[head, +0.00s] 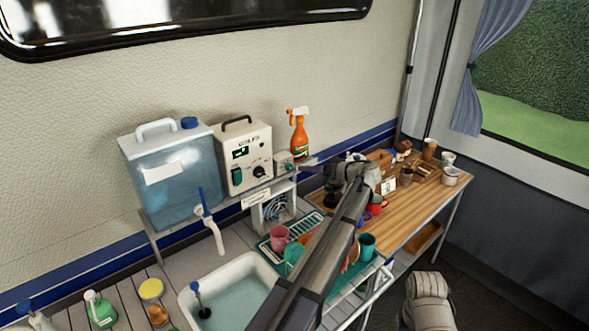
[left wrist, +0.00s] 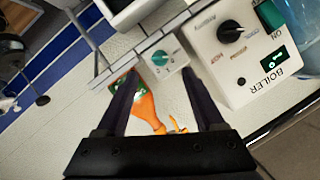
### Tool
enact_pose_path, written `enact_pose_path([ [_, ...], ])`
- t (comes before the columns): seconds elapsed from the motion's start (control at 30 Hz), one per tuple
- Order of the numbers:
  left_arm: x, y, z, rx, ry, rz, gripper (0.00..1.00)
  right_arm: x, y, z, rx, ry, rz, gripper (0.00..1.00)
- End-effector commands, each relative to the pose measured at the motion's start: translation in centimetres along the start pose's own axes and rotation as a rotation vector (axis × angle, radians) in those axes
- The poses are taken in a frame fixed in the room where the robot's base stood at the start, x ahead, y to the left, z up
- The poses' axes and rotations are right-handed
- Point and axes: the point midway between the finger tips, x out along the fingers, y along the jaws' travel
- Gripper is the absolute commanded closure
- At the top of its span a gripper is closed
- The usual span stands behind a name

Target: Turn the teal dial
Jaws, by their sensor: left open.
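The teal dial (left wrist: 160,58) sits on the face of a small pale box (left wrist: 167,70), with marks around it. In the head view the small box (head: 284,160) is just right of the boiler, and its dial is too small to read. My left gripper (head: 311,166) reaches in from the right of the box. In the left wrist view my left gripper (left wrist: 159,72) is open, its two dark fingers on either side of the dial's line. The dial appears beyond the fingertips and nothing is held. I cannot tell how large the gap is.
The boiler (head: 245,155) with a black knob and green switch stands beside the dial box. A blue water container (head: 170,180) is left of it. Cups and a sink (head: 235,290) lie below; the wooden counter (head: 405,215) holds clutter.

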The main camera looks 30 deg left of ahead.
Motion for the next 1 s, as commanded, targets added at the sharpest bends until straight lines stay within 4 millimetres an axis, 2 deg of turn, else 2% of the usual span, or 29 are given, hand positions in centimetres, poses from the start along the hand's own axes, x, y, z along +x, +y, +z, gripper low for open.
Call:
enact_pose_path([
  [0.5, 6.9, 0.1, 0.1, -0.002, -0.002, 0.000, 0.30, 2.4, -0.2, -0.1, 0.000, 0.000, 0.001, 0.50],
  [0.8, 7.4, 0.0, 0.0, -0.002, -0.001, 0.002, 0.30, 2.4, -0.2, -0.1, 0.000, 0.000, 0.001, 0.50],
  [0.83, 7.4, 0.0, 0.0, -0.002, -0.001, 0.002, 0.31, 2.4, -0.2, -0.1, 0.000, 0.000, 0.001, 0.50],
  [1.0, 7.4, 0.0, 0.0, -0.002, -0.001, 0.002, 0.50, 2.4, -0.2, -0.1, 0.000, 0.000, 0.001, 0.50],
])
